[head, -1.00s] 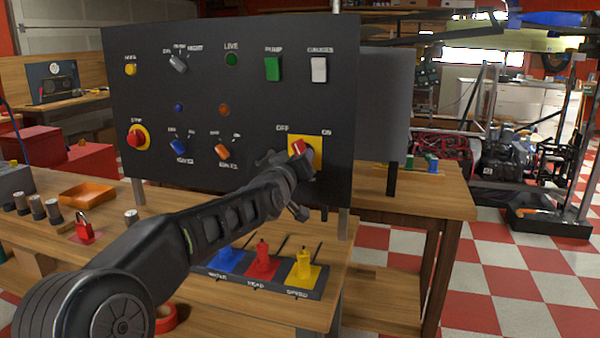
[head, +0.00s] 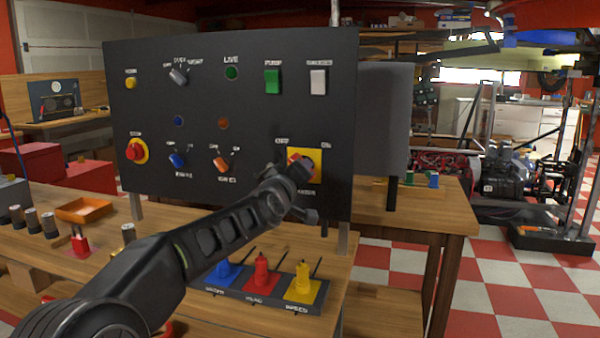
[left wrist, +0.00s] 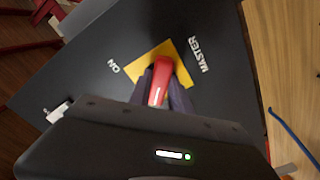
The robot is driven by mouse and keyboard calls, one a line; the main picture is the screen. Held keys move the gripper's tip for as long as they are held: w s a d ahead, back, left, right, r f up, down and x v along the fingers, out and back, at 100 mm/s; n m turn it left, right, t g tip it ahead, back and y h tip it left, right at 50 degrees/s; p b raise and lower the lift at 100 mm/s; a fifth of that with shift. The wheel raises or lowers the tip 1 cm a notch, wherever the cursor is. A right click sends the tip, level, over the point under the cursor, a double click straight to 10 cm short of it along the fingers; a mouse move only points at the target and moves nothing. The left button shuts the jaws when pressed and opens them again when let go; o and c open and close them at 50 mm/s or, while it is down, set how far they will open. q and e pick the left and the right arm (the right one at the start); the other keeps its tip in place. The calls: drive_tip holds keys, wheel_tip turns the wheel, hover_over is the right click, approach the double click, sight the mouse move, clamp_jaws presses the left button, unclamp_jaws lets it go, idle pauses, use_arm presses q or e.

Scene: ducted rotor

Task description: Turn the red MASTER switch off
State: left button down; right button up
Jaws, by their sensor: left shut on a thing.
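The red MASTER switch handle (head: 294,157) sits on a yellow plate (head: 318,156) at the lower right of the black panel. OFF is lettered above its left side and ON above its right side. My left gripper (head: 300,170) is at the switch and partly covers it in the head view. In the left wrist view the red handle (left wrist: 160,78) lies between the two dark fingers (left wrist: 161,92), which are shut on it. The ON and MASTER letters show beside the yellow plate (left wrist: 140,62); the OFF letters are hidden there. My right gripper is not in view.
The black panel (head: 200,110) also carries a red stop button (head: 135,151), orange (head: 221,163) and blue (head: 177,160) knobs and a green PUMP rocker (head: 272,82). Below my arm are blue, red and yellow levers (head: 262,275). An orange tray (head: 84,210) and red padlock (head: 80,243) stand left.

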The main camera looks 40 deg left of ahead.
use_arm(q)
drive_tip(key=c, duration=1.2)
unclamp_jaws()
drive_tip(key=p+v, duration=0.2)
drive_tip(key=v, duration=0.5)
drive_tip(key=shift+s, duration=0.4)
drive_tip(key=shift+d, duration=0.15)
